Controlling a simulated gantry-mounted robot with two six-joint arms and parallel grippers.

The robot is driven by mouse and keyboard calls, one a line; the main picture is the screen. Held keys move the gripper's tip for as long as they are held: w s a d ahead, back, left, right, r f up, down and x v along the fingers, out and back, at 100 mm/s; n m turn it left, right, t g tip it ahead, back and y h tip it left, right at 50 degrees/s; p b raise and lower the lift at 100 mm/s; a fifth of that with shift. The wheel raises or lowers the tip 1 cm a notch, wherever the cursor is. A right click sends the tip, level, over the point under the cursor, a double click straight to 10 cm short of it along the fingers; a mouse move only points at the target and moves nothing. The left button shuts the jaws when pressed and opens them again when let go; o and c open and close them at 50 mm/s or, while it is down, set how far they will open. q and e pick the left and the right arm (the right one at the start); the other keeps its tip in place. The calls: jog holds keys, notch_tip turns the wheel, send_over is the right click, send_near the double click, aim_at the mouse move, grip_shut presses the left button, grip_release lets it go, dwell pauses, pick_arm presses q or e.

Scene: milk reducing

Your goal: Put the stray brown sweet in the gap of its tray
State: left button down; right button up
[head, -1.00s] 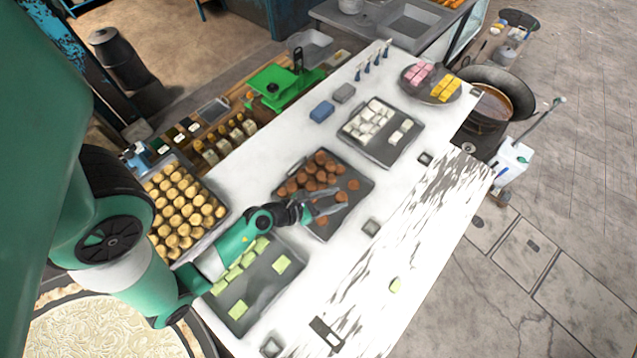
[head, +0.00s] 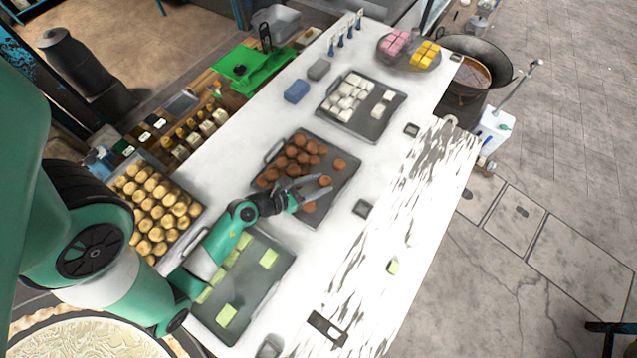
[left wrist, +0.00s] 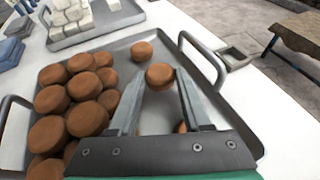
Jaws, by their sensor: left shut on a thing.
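The dark grey tray (head: 345,185) of round brown sweets lies mid-table. Several sweets (head: 290,162) cluster at its far left part, and a few lie apart on its right part. My left gripper (head: 326,185) is over the right part of this tray. In the left wrist view its fingertips (left wrist: 160,78) are shut on one brown sweet (left wrist: 160,75). Another loose sweet (left wrist: 142,50) lies just beyond it, and one more (left wrist: 182,127) is mostly hidden behind the right finger. I cannot tell whether the held sweet touches the tray. My right gripper is not in view.
A tray of white sweets (head: 376,127) lies beyond, and one of green sweets (head: 262,290) lies nearer, under my left arm. The tray's handle (left wrist: 207,55) rises right of my fingertips.

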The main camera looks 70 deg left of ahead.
pick_arm(q)
jog(key=shift+f, duration=0.75)
jog(key=shift+c, duration=1.8)
grip_release()
jog(key=shift+s+f+b, duration=0.1)
jog(key=shift+f+b, duration=0.05)
jog(key=shift+b, duration=0.15)
jog(key=shift+r, duration=0.25)
jog(key=shift+r+p, duration=0.55)
jog(key=shift+r, duration=0.1)
jog(key=b+v, duration=0.1)
jog(key=v, duration=0.9)
jog(key=shift+s+a+b, duration=0.15)
jog(key=shift+b, duration=0.15)
jog(key=shift+s+d+r, duration=0.4)
jog(key=shift+s, duration=0.25)
